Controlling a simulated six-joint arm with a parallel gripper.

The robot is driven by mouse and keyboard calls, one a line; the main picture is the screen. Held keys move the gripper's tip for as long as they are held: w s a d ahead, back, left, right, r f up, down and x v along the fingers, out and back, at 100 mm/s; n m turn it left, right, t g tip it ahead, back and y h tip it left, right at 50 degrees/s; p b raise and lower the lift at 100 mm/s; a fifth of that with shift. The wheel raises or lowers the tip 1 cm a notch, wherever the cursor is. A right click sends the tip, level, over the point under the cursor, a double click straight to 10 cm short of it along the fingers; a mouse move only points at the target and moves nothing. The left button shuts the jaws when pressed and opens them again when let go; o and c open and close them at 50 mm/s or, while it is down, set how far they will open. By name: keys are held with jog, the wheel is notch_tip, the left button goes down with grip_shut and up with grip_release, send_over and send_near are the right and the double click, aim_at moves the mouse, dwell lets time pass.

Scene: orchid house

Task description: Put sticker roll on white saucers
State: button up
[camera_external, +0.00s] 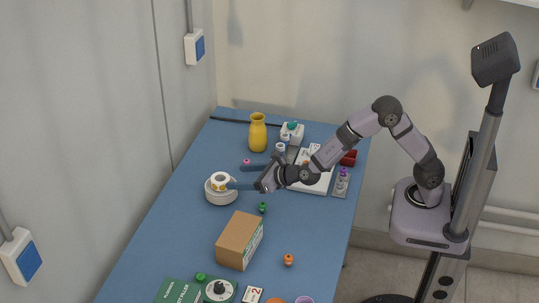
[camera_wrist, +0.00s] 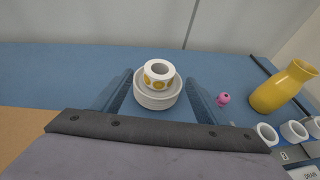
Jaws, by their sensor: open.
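The sticker roll (camera_external: 219,181), white with yellow stickers, sits on top of the stacked white saucers (camera_external: 221,197) at the left side of the blue table. In the wrist view the roll (camera_wrist: 160,74) lies flat, a little towards the back of the saucers (camera_wrist: 156,101). My gripper (camera_external: 240,175) is open and empty, just right of the roll, its blue fingers pointing at it. In the wrist view the fingers of my gripper (camera_wrist: 159,82) stand to either side of the saucers, with no visible grip on the roll.
A yellow vase (camera_external: 258,134) stands behind. A cardboard box (camera_external: 240,241) is in front. A green pawn-like piece (camera_external: 263,208) and a pink one (camera_wrist: 223,99) stand nearby. White pots and a white board (camera_external: 318,181) lie to the right. Table left of the saucers is clear.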

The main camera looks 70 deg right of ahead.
jog(key=shift+v, duration=1.1)
